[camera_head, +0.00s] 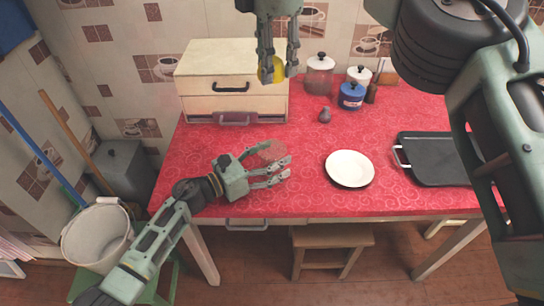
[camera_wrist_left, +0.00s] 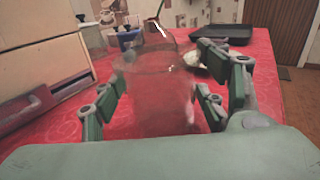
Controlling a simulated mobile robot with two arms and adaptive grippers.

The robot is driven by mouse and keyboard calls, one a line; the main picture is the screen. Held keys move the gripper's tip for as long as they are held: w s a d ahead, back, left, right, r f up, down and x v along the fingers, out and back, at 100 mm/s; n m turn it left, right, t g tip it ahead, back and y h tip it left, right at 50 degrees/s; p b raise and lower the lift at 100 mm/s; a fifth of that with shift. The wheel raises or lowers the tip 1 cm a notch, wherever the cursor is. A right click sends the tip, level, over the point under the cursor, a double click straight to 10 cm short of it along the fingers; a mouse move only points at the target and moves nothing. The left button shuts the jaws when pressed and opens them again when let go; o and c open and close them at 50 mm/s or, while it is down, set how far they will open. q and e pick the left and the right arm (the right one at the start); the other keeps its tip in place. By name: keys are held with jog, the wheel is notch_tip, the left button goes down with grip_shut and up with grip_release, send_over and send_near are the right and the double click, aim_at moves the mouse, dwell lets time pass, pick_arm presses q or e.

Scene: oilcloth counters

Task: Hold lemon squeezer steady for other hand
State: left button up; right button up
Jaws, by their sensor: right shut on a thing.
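The lemon squeezer looks like a clear glass vessel, hard to make out on the red cloth (camera_head: 268,152). In the left wrist view the glass squeezer (camera_wrist_left: 150,95) stands between the finger pads, its rim toward the top. My left gripper (camera_head: 278,171) is low over the counter with its fingers apart on either side of the glass; I cannot tell whether they touch it. My right gripper (camera_head: 278,60) is high at the top, shut on a yellow lemon (camera_head: 272,73), whose middle is partly covered by the fingers.
A white plate (camera_head: 350,168) lies right of my left gripper. A black tray (camera_head: 437,160) is at the right. A cream drawer box (camera_head: 232,100) stands behind, with canisters (camera_head: 319,75), a blue jar (camera_head: 351,97) and a small dark item (camera_head: 325,116). The counter's front middle is clear.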

pick_arm(q)
jog(key=c, duration=1)
pick_arm(e)
send_over(271, 141)
notch_tip(271, 141, down, 16)
jog(key=shift+w+r, duration=0.1)
jog(key=shift+r, duration=0.1)
